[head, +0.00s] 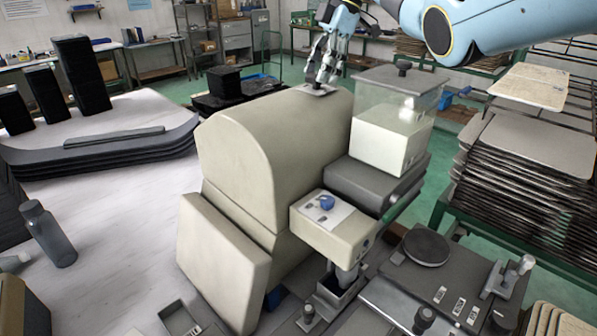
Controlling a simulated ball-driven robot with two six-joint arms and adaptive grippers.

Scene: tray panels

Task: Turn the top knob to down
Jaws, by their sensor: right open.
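A beige machine (270,140) with a rounded top stands in the middle of the head view. A small pale plate (309,90) lies on its top; any knob there is hidden by my right gripper. My right gripper (322,80) reaches down from the top right, open, with its fingers at or just above this plate. I cannot tell whether they touch anything. A blue knob (326,202) sits on the white-labelled top of a beige box at the machine's front, apart from the gripper. My left gripper is not in view.
A clear container (397,115) with a dark knobbed lid stands right of the machine, close to my right arm. Stacked trays (535,150) fill the right side. A grey bottle (48,233) stands on the white table (120,215) at left, which has free room.

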